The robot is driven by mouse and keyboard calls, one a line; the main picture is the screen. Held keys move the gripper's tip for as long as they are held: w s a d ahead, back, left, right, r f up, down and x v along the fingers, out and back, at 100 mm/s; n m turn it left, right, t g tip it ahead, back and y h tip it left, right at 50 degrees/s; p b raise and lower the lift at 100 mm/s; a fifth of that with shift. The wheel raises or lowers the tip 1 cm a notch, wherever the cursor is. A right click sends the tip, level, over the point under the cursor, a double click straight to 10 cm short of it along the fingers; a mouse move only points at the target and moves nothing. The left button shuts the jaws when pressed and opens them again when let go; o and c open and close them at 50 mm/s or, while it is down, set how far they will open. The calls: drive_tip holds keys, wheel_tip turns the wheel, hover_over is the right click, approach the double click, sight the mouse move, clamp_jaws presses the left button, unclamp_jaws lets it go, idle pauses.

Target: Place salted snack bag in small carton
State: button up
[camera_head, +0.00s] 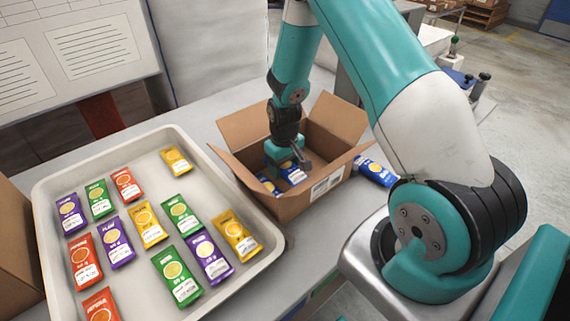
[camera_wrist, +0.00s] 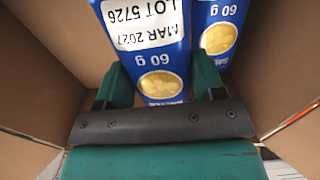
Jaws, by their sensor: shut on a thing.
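The small carton (camera_head: 283,207) is an open brown cardboard box with its flaps spread, right of the tray. My gripper (camera_head: 288,162) is down inside it. In the wrist view its fingers (camera_wrist: 161,84) are shut on a blue salted snack bag (camera_wrist: 146,55) with a white date and lot label. This bag also shows in the carton in the head view (camera_head: 293,174). A second blue bag (camera_wrist: 219,37) lies beside it in the carton. Another blue salted snack bag (camera_head: 376,172) lies outside, against the carton's right side. My gripper partly hides the carton's inside.
A pale tray (camera_head: 152,158) left of the carton holds several purple, green, red and yellow snack bags. A brown box edge (camera_head: 14,250) stands at far left. White panels rise behind the table.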

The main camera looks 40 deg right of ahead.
drive_tip(key=o, duration=0.9)
drive_tip(key=shift+r+p, duration=0.3)
drive_tip(key=shift+p, duration=0.05)
wheel_tip(320, 180, up, 12)
drive_tip(key=b, duration=0.3)
drive_tip(key=s+a+r+n+y, duration=0.1)
drive_tip(key=s+a+r+n, duration=0.1)
drive_tip(key=s+a+r, duration=0.4)
drive_tip(key=s+a+r+n+y, duration=0.15)
drive_tip(key=a+r, duration=0.25)
drive_tip(key=a, duration=0.4)
drive_tip(key=s+a+r+n, duration=0.1)
drive_tip(key=s+a, duration=0.1)
drive_tip(key=s, duration=0.3)
drive_tip(key=s+a+r+n+y, duration=0.1)
drive_tip(key=s+a+r, duration=0.1)
drive_tip(key=s+a, duration=0.1)
drive_tip(key=s+a+r+n, duration=0.1)
drive_tip(key=s+a+r, duration=0.1)
drive_tip(key=s, duration=0.4)
drive_tip(key=shift+s+a+y, duration=0.35)
drive_tip(key=shift+a, duration=0.1)
